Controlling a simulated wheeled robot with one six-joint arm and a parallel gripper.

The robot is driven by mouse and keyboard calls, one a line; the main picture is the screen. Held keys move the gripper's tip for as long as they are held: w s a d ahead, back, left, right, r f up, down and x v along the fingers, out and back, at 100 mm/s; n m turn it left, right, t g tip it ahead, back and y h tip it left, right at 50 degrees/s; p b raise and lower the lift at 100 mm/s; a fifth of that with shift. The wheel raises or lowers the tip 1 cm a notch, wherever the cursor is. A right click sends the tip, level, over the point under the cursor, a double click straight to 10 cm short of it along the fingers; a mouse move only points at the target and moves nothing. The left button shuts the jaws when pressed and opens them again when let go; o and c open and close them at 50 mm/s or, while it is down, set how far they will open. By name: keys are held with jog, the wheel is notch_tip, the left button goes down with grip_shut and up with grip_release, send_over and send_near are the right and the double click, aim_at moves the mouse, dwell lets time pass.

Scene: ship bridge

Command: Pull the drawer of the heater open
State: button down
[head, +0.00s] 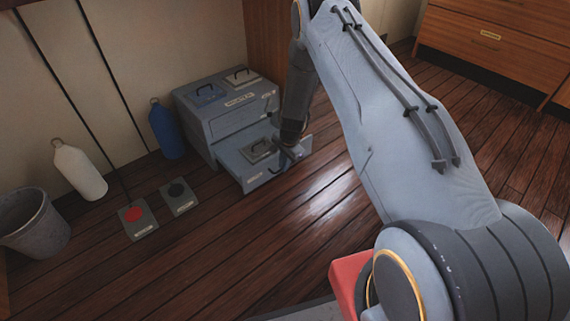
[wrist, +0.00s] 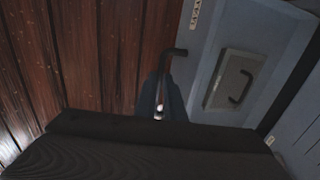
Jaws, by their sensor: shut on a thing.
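The heater (head: 222,112) is a grey box on the floor by the wall, with two lidded panels with handles on its top. Its lower drawer (head: 243,171) is pulled out toward me, and a lidded panel with a dark handle shows inside it. In the wrist view the drawer (wrist: 212,45) is at the right, with its panel (wrist: 232,82). My gripper (head: 291,152) is at the drawer's front.
A blue bottle (head: 166,130) stands left of the heater. A white bottle (head: 79,172), a grey bin (head: 34,224), a red-button plate (head: 136,217) and a dark-button plate (head: 178,195) are farther left. The wooden floor (head: 270,245) before the drawer is clear. Wooden cabinets (head: 490,45) stand at upper right.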

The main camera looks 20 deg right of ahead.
jog(key=c, duration=1.8)
grip_release()
jog(key=shift+c, duration=0.2)
notch_tip(320, 180, up, 8)
jog(key=s+p, duration=0.1)
jog(key=p, duration=0.2)
jog(key=shift+s+d+f, duration=0.15)
jog(key=shift+d, duration=0.15)
